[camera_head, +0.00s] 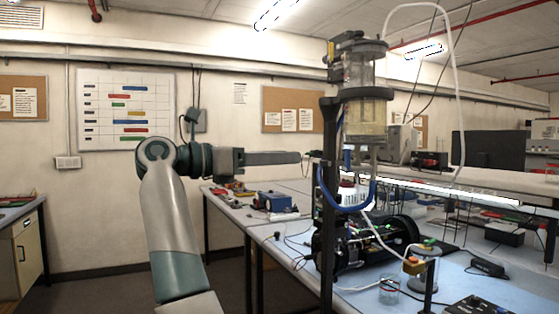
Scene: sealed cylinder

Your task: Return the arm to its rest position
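The fingertips end left of the dark upright post in the picture. A clear cylinder with dark end caps (366,112) stands upright, held high beside that post (329,200).
A long bench (225,203) runs behind, with a blue box (275,201) on it. Black cylindrical equipment (350,247), a glass beaker (389,291) and cables crowd the nearer blue bench top (470,282). A pale tube loops above. Open floor lies left of my arm.

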